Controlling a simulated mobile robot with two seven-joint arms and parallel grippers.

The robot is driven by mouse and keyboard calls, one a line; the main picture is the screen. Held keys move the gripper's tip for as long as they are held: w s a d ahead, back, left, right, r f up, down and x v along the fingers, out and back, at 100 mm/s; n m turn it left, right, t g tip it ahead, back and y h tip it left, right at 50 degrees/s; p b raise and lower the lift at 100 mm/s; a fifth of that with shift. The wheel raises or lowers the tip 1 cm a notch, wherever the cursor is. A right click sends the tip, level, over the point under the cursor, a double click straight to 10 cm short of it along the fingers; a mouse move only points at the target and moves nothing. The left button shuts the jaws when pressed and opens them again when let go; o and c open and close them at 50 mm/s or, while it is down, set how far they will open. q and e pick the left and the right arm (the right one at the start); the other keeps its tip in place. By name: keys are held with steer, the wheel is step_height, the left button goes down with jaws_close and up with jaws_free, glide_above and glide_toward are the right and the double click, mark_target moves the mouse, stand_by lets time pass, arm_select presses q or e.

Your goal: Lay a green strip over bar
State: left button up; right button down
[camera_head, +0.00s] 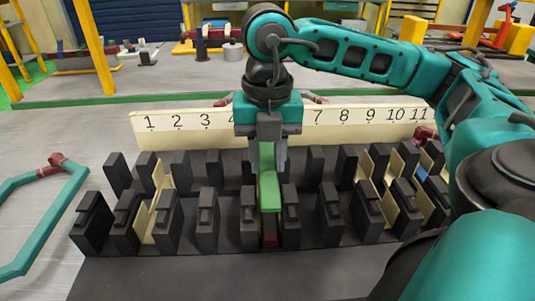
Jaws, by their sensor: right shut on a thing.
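My right gripper (267,160) points down over the middle of the black fixture (170,275). It is shut on a green strip (269,192), which slopes toward the viewer between two black blocks. A dark red bar end (269,240) shows just below the strip's near end. I cannot tell whether the strip touches the bar. The rest of the bar is hidden under the strip. My left gripper is not in view.
A white board (279,122) with numbers 1 to 11 stands behind the rows of black blocks; my right arm hides some numbers. Cream strips (151,215) sit between blocks at left and right. A teal bent bar (45,205) lies left of the fixture.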

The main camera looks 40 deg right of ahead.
mark_target(267, 167)
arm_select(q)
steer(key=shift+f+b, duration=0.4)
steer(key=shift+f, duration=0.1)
arm_select(e)
steer(key=shift+f, duration=0.45)
arm_select(q)
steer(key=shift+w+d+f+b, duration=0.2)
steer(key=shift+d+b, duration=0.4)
steer(key=shift+b, duration=0.45)
arm_select(e)
steer(key=shift+f, duration=1.15)
steer(key=shift+f+b, duration=0.55)
steer(key=shift+f, duration=0.05)
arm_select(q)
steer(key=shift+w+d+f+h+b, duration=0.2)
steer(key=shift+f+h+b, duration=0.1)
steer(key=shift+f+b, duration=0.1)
arm_select(e)
steer(key=shift+f, duration=0.4)
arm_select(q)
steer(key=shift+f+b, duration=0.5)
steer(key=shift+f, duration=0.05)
arm_select(e)
steer(key=shift+f, duration=0.5)
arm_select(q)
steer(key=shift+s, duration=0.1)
arm_select(e)
steer(key=c, duration=0.7)
jaws_free()
steer(key=shift+c, duration=0.2)
